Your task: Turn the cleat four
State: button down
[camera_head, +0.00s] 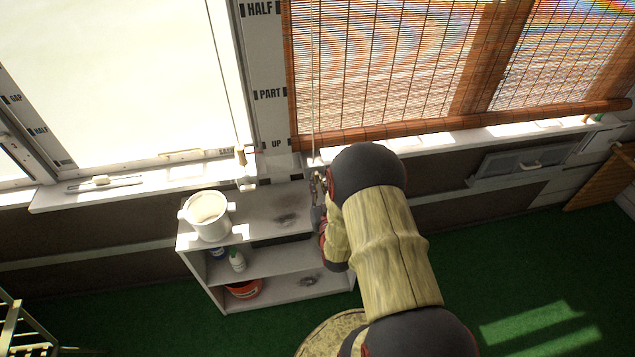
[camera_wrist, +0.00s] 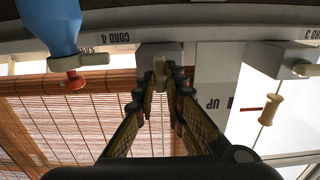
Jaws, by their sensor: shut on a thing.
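In the wrist view the cleat (camera_wrist: 158,64) is a small pale piece on a light grey mounting block (camera_wrist: 150,50), next to a label reading CORD 4 (camera_wrist: 115,38). My gripper (camera_wrist: 164,80) has its two fingers closed on either side of the cleat. The fingertips hide part of it, so I cannot tell its exact angle. In the head view my gripper (camera_head: 319,188) is at the sill below the bamboo blind, partly hidden by my arm. The cleat is too small and covered to make out there.
A bamboo blind (camera_head: 390,75) hangs above the sill. A shelf unit (camera_head: 215,265) with a white bucket (camera_head: 208,215) stands left of my gripper. In the wrist view a blue, red-tipped object (camera_wrist: 50,25) is close left; a wooden cord pull (camera_wrist: 270,109) hangs right.

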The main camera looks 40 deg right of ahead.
dwell(0.4)
jog(key=m+b, duration=0.2)
jog(key=m, duration=0.3)
jog(key=shift+d+f+m+b, duration=0.1)
jog(key=shift+m+b, duration=0.2)
jog(key=m+b, duration=0.2)
jog(key=m, duration=0.4)
jog(key=m+b, duration=0.2)
jog(key=m, duration=0.4)
jog(key=shift+s+d+f+b, duration=0.1)
jog(key=shift+d+f+b, duration=0.1)
jog(key=shift+b, duration=0.15)
jog(key=shift+m, duration=0.3)
jog(key=c, duration=1.8)
grip_release()
jog(key=shift+c, duration=0.2)
jog(key=shift+a, duration=0.1)
